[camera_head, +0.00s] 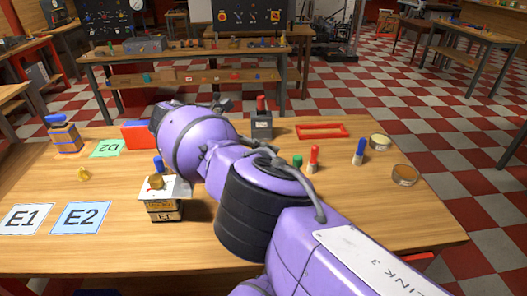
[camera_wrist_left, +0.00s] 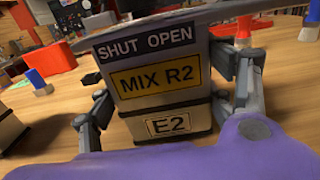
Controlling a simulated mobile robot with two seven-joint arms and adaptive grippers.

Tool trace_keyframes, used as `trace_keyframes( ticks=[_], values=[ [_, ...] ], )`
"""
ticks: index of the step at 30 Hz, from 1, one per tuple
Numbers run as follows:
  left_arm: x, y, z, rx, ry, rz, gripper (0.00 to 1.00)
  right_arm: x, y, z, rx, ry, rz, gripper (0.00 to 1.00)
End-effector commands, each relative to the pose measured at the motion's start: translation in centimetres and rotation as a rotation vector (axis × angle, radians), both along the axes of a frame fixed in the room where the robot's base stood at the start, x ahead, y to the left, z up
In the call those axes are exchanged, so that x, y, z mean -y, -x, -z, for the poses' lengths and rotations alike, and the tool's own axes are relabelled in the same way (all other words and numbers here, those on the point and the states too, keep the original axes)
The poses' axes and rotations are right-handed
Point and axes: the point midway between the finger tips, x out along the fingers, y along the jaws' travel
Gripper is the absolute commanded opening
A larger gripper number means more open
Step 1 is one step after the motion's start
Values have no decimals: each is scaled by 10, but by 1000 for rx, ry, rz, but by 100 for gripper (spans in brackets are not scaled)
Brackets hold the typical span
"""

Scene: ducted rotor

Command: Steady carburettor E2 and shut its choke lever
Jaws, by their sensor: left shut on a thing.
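Carburettor E2 (camera_wrist_left: 165,92) fills the middle of the left wrist view. A pale plate edge (camera_wrist_left: 190,20) overhangs the top. I cannot make out the choke lever; a small dark stub (camera_wrist_left: 91,78) shows at the left. In the head view my purple arm hides E2 and the gripper. My right gripper is not in view.
Another block (camera_head: 164,208) with a white top and a brass piece (camera_head: 156,182) stands left of my arm. Cards E1 (camera_head: 25,219) and E2 (camera_head: 80,218) lie at the left. Red (camera_head: 314,158) and blue (camera_head: 359,152) upright pieces stand right. The right front tabletop is clear.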

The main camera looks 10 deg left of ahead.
Motion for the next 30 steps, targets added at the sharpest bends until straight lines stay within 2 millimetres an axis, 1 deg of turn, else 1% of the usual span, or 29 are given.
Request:
trace_keyframes(
  ticks=[14, 15, 19, 20, 30],
  values=[
    [0, 0, 1, -2, 2, 0, 38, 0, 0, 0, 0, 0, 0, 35],
    [0, 0, 1, -2, 2, 0, 77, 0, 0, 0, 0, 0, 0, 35],
    [0, 0, 1, -2, 2, 0, 94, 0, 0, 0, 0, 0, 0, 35],
    [0, 0, 1, -1, 1, 0, 97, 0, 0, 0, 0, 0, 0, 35],
    [0, 1, 0, -1, 1, 0, 97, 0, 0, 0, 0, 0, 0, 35]
  ],
)
